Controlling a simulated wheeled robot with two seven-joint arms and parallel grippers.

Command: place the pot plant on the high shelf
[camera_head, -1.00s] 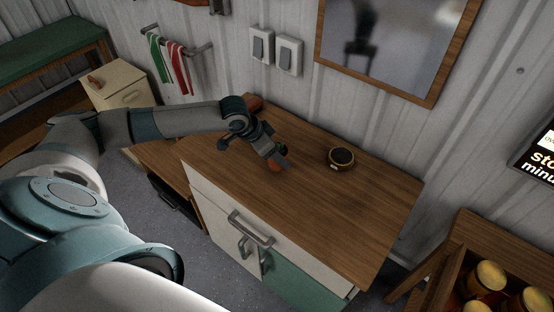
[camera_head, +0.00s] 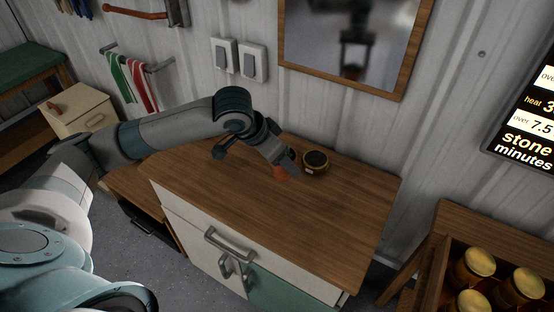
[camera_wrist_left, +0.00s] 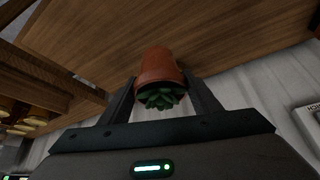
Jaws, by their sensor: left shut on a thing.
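The pot plant is a small terracotta pot (camera_wrist_left: 158,68) with a green succulent (camera_wrist_left: 162,98), between the two fingers of my left gripper (camera_wrist_left: 163,92) in the left wrist view. The gripper is shut on it. In the head view, the left gripper (camera_head: 284,162) is over the wooden cabinet top, and a bit of the orange pot (camera_head: 280,174) shows below it; the gripper hides the rest. I cannot tell whether the pot touches the top. My right gripper is out of view. I see no clear high shelf.
A framed mirror (camera_head: 395,88) and switches (camera_head: 253,62) are on the wall behind. A wooden crate with jars (camera_head: 425,275) stands at right. The cabinet top's front is clear.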

